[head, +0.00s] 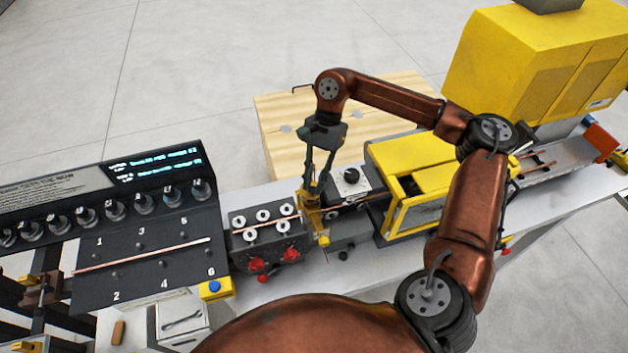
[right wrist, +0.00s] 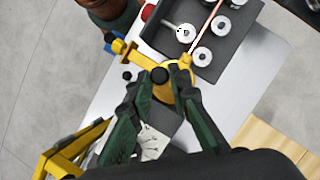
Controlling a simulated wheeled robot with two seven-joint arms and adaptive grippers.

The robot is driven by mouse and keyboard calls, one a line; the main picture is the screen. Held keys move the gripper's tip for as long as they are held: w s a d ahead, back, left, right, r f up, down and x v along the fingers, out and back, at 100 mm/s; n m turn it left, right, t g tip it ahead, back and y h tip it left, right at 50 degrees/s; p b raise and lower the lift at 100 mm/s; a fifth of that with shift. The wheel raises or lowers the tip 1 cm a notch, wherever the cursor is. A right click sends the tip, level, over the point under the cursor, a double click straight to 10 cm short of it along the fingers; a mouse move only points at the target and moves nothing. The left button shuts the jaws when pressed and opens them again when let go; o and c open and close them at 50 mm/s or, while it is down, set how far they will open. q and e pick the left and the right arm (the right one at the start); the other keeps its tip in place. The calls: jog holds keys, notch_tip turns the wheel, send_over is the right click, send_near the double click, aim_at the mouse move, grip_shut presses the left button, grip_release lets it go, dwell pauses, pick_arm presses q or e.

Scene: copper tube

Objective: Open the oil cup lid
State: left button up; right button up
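The oil cup is a small yellow fitting (head: 312,212) in the middle of the machine line in the head view. My right gripper (head: 317,186) points down over the cup. My left gripper is not in view.
A dark block with white rollers (head: 264,216) and red knobs stands left of the cup. A yellow-framed housing (head: 408,212) stands close on the right. A numbered panel (head: 150,262) carries a copper tube (head: 143,254) at left. A wooden board (head: 280,135) lies behind.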

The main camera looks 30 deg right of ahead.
jog(key=shift+s+r, duration=0.1)
jog(key=shift+c, duration=0.8)
jog(key=shift+a, duration=0.1)
grip_shut()
